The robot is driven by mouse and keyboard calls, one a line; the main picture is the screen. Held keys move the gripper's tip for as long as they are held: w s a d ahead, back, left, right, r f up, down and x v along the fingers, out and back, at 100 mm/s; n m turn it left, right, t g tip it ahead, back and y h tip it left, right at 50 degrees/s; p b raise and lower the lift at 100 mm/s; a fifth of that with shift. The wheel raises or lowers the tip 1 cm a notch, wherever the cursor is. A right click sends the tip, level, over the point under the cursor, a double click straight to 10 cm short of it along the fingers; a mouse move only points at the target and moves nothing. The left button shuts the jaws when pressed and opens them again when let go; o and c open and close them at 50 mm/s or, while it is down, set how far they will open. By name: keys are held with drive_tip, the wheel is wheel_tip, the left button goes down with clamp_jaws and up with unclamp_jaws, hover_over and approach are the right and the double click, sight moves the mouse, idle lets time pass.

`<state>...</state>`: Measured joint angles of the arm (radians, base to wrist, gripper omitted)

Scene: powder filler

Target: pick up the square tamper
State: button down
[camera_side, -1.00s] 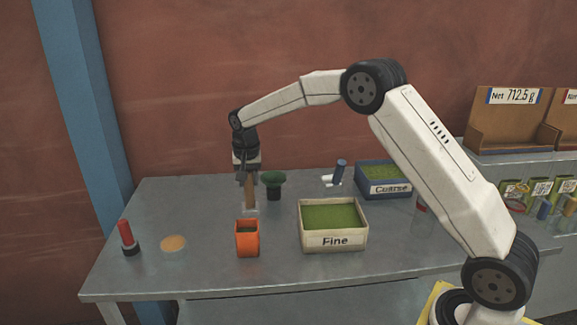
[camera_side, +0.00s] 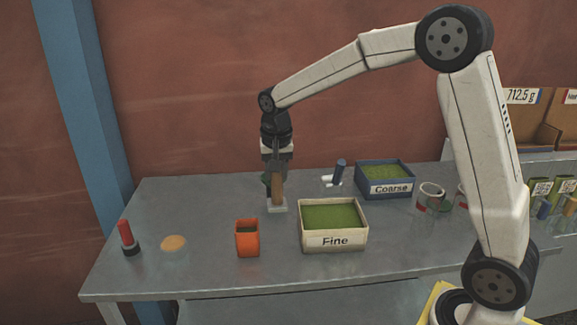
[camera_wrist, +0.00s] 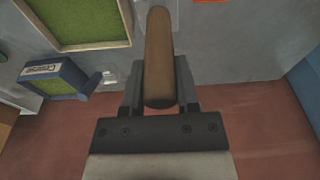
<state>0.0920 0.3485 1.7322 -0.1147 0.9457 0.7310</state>
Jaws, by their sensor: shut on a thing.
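The square tamper has a brown wooden handle (camera_side: 278,190) and a pale square base (camera_side: 277,206). It is upright, right of centre-left on the grey table in the side view. My gripper (camera_side: 277,176) points down and is shut on the upper handle. In the wrist view the brown handle (camera_wrist: 158,60) runs between my two fingers (camera_wrist: 158,95), and the base is mostly out of sight at the top edge. I cannot tell whether the base is clear of the tabletop.
The green funnel (camera_side: 265,179) is mostly hidden behind my gripper. An orange cup (camera_side: 247,240) stands front left, the Fine bin (camera_side: 333,241) right, the Coarse bin (camera_side: 390,188) behind. A blue-handled tool (camera_side: 340,170) lies near. A red-handled tool (camera_side: 126,232) stands far left.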

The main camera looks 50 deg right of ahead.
drive_tip(key=shift+s+r, duration=0.15)
drive_tip(key=shift+s, duration=0.1)
idle(0.5)
drive_tip(key=w+a+r, duration=0.1)
drive_tip(key=w+a, duration=0.4)
drive_tip(key=a, duration=0.1)
drive_tip(key=shift+w+r+m, duration=0.2)
drive_tip(key=shift+r+m, duration=0.05)
drive_tip(key=shift+m, duration=0.05)
drive_tip(key=shift+f, duration=0.2)
idle(0.3)
drive_tip(key=shift+f, duration=2.95)
drive_tip(key=shift+f, duration=0.2)
drive_tip(key=shift+f, duration=2.45)
drive_tip(key=shift+r, duration=0.15)
